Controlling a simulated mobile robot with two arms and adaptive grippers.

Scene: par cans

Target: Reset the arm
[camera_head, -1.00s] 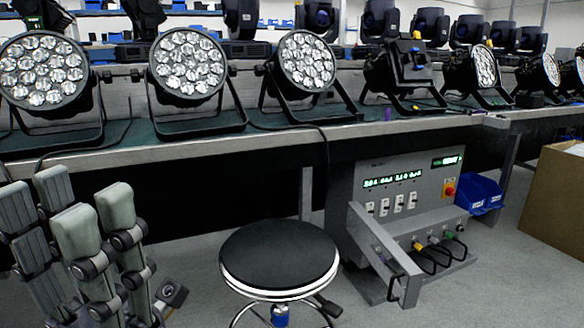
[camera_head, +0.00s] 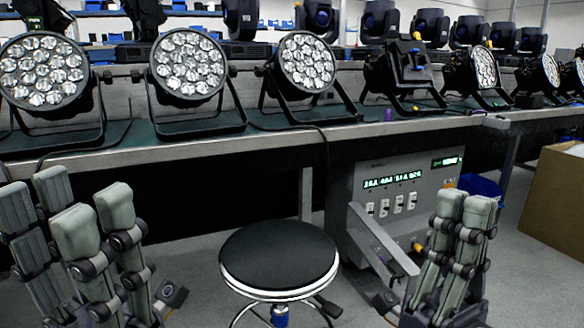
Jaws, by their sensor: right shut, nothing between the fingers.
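My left gripper (camera_head: 66,208) stands upright at the lower left, its grey finger pads spread apart with nothing seen between them. My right gripper (camera_head: 464,208) stands upright at the lower right, its two visible finger pads side by side and empty. It is in front of the grey control box (camera_head: 375,180), hiding much of that box's right side and lower sockets. The par cans stand in a row on the bench, among them a left one (camera_head: 42,72), a middle one (camera_head: 187,66) and another (camera_head: 306,60).
A round black stool (camera_head: 280,255) stands between my grippers. The long workbench (camera_head: 230,143) runs across behind them. A blue bin (camera_head: 484,186) is partly hidden behind my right gripper. A cardboard box (camera_head: 552,200) stands at the far right. Grey floor shows around the stool.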

